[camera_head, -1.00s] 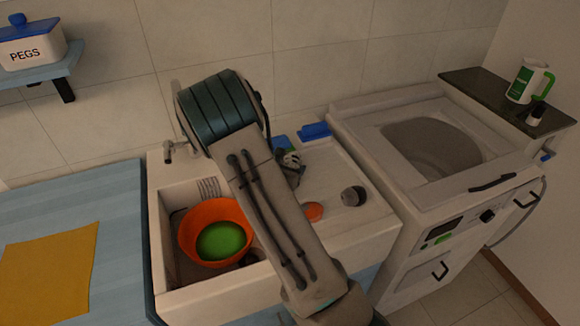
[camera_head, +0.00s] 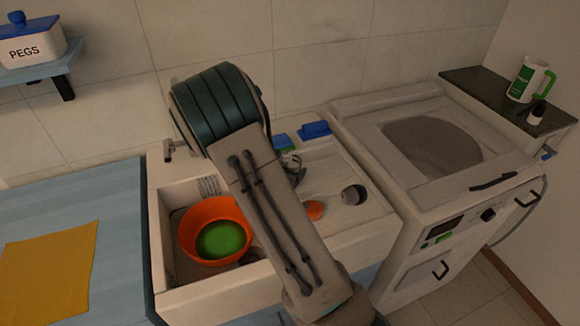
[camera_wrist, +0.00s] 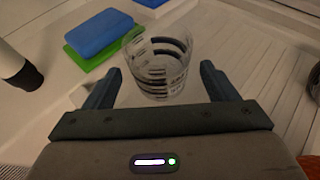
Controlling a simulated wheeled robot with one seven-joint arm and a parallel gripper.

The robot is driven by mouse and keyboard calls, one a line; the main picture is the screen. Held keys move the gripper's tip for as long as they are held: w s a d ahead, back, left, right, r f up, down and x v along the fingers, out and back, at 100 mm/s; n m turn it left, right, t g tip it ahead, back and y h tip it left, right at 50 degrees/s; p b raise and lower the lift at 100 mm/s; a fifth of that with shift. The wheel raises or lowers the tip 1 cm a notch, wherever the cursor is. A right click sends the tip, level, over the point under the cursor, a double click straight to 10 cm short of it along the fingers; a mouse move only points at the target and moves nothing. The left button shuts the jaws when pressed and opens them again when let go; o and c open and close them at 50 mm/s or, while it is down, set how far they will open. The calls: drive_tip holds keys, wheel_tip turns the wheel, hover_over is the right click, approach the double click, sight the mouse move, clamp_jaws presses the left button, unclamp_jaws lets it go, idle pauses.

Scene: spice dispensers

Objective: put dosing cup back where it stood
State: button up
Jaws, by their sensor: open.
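The dosing cup (camera_wrist: 160,68) is a clear cup with dark printed bands, seen in the wrist view. It appears upright on the pale ribbed draining board (camera_wrist: 265,75). My gripper (camera_wrist: 161,80) is open, with one finger on each side of the cup. Gaps show between the cup and both fingers, so I see no grip on it. In the head view my arm covers much of this area, and I cannot make out the cup clearly there.
A blue and green sponge (camera_wrist: 102,40) lies just left of the cup, and a blue block (camera_head: 315,129) is behind. An orange bowl (camera_head: 214,230) with green contents sits in the sink (camera_head: 168,283). A small grey round object (camera_head: 353,195) is on the draining board's right.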

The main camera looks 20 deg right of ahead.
drive_tip(key=v, duration=0.8)
drive_tip(key=shift+s+a, duration=0.2)
drive_tip(key=shift+s+r, duration=0.15)
drive_tip(key=shift+r, duration=0.1)
drive_tip(key=s+d+r+m+g, duration=0.3)
drive_tip(key=s+m+g, duration=0.1)
drive_tip(key=s+m, duration=0.25)
drive_tip(key=s+d+r+m+g, duration=0.3)
drive_tip(key=s+m, duration=0.3)
drive_tip(key=m, duration=0.2)
drive_tip(key=s+a+r+m+y, duration=0.6)
drive_tip(key=s+a+m+y, duration=0.3)
drive_tip(key=m, duration=0.3)
drive_tip(key=shift+s+a+r+t, duration=0.3)
drive_tip(key=shift+a+r, duration=0.1)
drive_tip(key=shift+a, duration=0.15)
